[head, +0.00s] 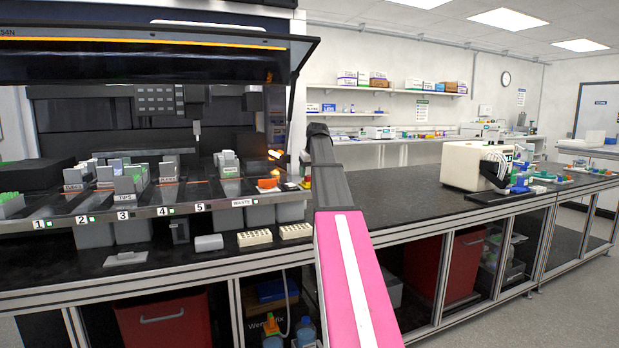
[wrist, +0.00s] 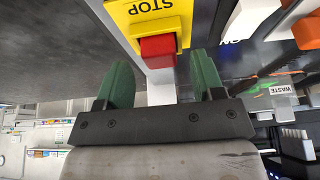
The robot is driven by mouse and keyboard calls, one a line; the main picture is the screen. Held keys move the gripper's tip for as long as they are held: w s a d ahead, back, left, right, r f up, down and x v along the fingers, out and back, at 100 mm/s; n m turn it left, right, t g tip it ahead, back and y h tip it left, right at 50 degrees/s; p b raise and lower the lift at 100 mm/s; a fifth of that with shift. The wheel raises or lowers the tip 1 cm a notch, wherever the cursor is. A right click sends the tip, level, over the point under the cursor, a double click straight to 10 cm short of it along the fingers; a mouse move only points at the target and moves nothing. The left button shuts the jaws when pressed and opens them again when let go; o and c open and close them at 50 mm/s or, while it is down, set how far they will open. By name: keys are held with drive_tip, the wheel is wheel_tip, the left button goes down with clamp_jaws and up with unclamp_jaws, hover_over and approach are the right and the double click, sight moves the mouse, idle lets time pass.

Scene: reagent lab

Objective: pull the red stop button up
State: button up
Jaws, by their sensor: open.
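The red stop button (wrist: 158,48) shows in the wrist view, at upper centre, against a yellow plate (wrist: 140,12) marked STOP. The plate sits on a pale housing (wrist: 160,85). My gripper (wrist: 163,62) is open, with one green finger on each side of the button's line. Gaps show between the fingers and the button, and nothing is held. I cannot tell whether the fingertips reach the button's depth. In the head view my arm reaches to the right end of the large dark instrument (head: 160,50), and my fingers cannot be made out there.
The instrument's deck carries racks and an orange item (head: 268,183); white blocks (head: 255,238) lie on the bench before it. The black benchtop (head: 400,195) right of my arm is mostly clear up to a white device (head: 470,165). A WASTE label (wrist: 284,90) shows in the wrist view.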

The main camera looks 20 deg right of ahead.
drive_tip(key=shift+x, duration=1.05)
clamp_jaws()
drive_tip(key=shift+r, duration=0.8)
unclamp_jaws()
drive_tip(key=shift+r, duration=0.1)
